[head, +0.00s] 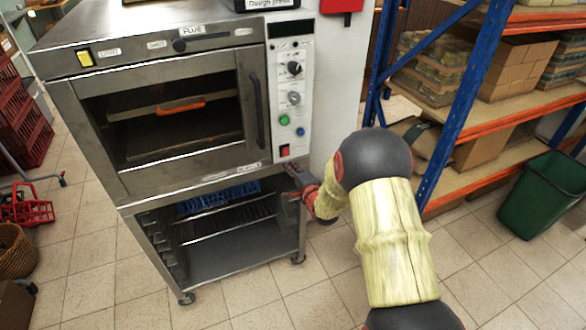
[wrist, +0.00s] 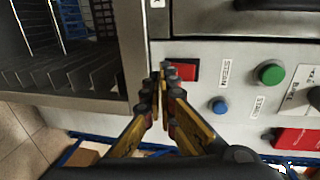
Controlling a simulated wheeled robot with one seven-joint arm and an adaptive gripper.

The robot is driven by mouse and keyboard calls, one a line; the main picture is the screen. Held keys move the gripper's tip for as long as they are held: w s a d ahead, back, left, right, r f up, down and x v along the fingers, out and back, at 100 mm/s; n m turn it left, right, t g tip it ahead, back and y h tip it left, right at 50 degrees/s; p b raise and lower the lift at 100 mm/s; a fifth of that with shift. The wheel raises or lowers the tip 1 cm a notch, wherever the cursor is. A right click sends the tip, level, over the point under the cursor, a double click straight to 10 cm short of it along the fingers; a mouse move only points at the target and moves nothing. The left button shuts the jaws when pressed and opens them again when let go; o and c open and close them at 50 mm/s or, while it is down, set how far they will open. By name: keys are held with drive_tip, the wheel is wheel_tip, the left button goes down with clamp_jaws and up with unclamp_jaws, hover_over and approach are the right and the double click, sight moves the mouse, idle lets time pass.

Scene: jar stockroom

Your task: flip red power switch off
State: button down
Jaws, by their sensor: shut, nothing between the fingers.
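The red power switch (head: 285,151) is at the bottom of the oven's control panel in the head view. It also shows in the wrist view (wrist: 184,70), as a red rocker in a dark frame. My gripper (head: 294,170) is just below the switch in the head view. In the wrist view my gripper (wrist: 160,75) is shut and empty, its fingertips at the edge of the switch and overlapping it in the picture. I cannot tell whether they touch it. The fingertips hide part of the switch's edge.
A green button (wrist: 270,73) and a blue button (wrist: 219,106) sit near the switch on the panel. The oven (head: 160,166) stands on a wheeled rack. A blue and orange shelf (head: 470,133) and a green bin (head: 541,196) are at right. The floor between is open.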

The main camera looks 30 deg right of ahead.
drive_tip(key=s+f+p, duration=0.2)
drive_tip(key=s+p, duration=0.1)
drive_tip(key=s, duration=0.7)
drive_tip(key=shift+a, duration=0.45)
